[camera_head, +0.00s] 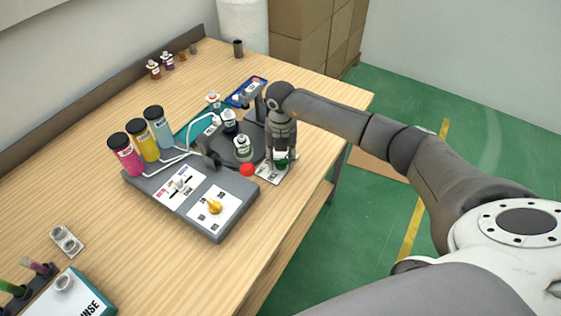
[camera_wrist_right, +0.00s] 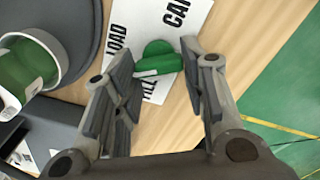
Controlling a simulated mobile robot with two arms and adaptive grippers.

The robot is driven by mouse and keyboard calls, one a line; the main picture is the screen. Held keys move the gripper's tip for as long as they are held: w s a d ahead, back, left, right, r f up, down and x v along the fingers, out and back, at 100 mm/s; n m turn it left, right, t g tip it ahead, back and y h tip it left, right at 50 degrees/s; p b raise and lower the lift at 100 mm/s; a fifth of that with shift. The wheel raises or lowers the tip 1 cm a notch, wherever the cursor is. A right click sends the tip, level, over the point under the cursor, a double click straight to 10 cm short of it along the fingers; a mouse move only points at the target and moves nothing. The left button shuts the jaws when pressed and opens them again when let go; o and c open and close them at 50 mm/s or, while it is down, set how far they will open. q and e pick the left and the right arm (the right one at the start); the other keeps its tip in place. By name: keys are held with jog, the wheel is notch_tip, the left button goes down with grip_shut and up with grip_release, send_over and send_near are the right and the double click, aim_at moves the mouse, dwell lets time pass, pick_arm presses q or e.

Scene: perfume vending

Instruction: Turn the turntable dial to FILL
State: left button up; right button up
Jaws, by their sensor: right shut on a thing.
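The turntable dial is a green knob (camera_head: 281,161) on a white card at the right side of the machine. In the right wrist view the green knob (camera_wrist_right: 157,58) sits between my fingers. The card (camera_wrist_right: 187,12) reads LOAD at the left and CAP, partly cut off, at the right; FILL is partly covered by the knob and a finger. My right gripper (camera_head: 282,156) points down over the dial and is shut on it. Which label the knob points to I cannot tell. The dark round turntable (camera_head: 259,139) beside it carries small bottles. My left gripper is not in view.
A grey control box (camera_head: 228,223) with a yellow knob (camera_head: 215,207) and a red button (camera_head: 247,170) is close by. Pink, yellow and blue bottles (camera_head: 157,127) stand behind it. In the wrist view a green-filled bottle (camera_wrist_right: 25,65) is near the left finger. The table edge is close at right.

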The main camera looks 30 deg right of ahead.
aim_at(282, 160)
jog(key=n+b, duration=0.2)
jog(key=n, duration=0.1)
jog(key=n+b, duration=0.3)
jog(key=n, duration=0.1)
jog(key=shift+d+f, duration=0.15)
jog(key=n+b, duration=0.3)
jog(key=n, duration=0.1)
jog(key=shift+r, duration=0.2)
jog(key=shift+d+n, duration=0.1)
jog(key=shift+n, duration=0.3)
jog(key=o, duration=1)
jog(key=shift+r, duration=0.2)
notch_tip(282, 160, up, 12)
jog(key=shift+f, duration=0.2)
